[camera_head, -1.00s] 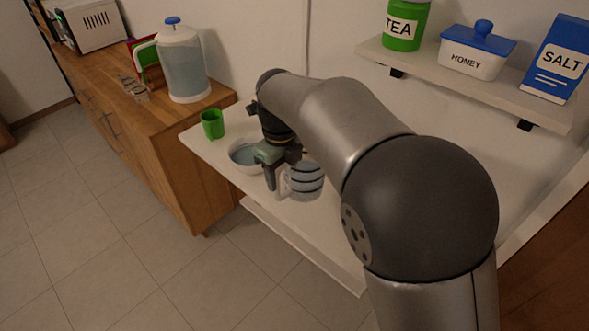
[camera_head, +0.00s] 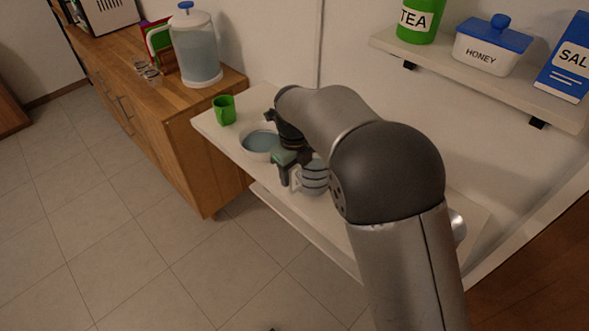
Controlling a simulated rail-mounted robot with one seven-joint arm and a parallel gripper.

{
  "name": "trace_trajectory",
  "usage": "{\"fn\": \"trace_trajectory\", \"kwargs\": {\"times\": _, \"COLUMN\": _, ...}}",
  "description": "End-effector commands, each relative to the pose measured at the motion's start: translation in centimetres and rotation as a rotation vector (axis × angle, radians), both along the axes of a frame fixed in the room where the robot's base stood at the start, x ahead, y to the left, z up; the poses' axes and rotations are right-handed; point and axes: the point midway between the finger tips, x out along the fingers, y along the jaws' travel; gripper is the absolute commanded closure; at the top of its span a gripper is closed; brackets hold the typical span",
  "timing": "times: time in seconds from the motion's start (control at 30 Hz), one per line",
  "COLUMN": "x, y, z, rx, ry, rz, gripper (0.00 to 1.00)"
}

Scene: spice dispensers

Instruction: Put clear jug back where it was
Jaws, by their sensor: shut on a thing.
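The clear jug (camera_head: 315,180), a small see-through jug with dark bands, is over the front part of the low white shelf (camera_head: 345,225). My gripper (camera_head: 290,178) is at its left side and shut on it by the handle. The arm hides part of the jug's right and upper side. I cannot tell whether its base touches the shelf. A white bowl with bluish liquid (camera_head: 260,143) stands just left of and behind the gripper. A green cup (camera_head: 224,111) stands further left on the shelf.
A wooden counter (camera_head: 165,110) beyond the shelf's left end bears a large blue-lidded dispenser (camera_head: 196,55). A higher wall shelf (camera_head: 470,68) holds a tea tin (camera_head: 418,22), a honey box (camera_head: 490,48) and a salt box (camera_head: 568,60). The floor in front is clear.

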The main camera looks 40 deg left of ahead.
Motion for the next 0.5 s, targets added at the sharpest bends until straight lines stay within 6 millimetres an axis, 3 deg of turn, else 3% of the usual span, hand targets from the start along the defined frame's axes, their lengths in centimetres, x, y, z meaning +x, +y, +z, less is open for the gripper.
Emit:
{"fn": "trace_trajectory", "kwargs": {"times": 0.03, "x": 0.03, "y": 0.03, "z": -0.17, "rx": 0.001, "ry": -0.001, "rz": 0.0, "gripper": 1.0}}
{"fn": "trace_trajectory", "kwargs": {"times": 0.07, "x": -0.02, "y": -0.01, "z": -0.29, "rx": -0.001, "ry": 0.0, "rz": 0.0, "gripper": 0.44}}
{"fn": "trace_trajectory", "kwargs": {"times": 0.13, "x": -0.03, "y": -0.01, "z": -0.21, "rx": -0.001, "ry": 0.0, "rz": 0.0, "gripper": 0.25}}
{"fn": "trace_trajectory", "kwargs": {"times": 0.5, "x": -0.01, "y": 0.02, "z": 0.37, "rx": 0.001, "ry": 0.0, "rz": 0.0, "gripper": 0.25}}
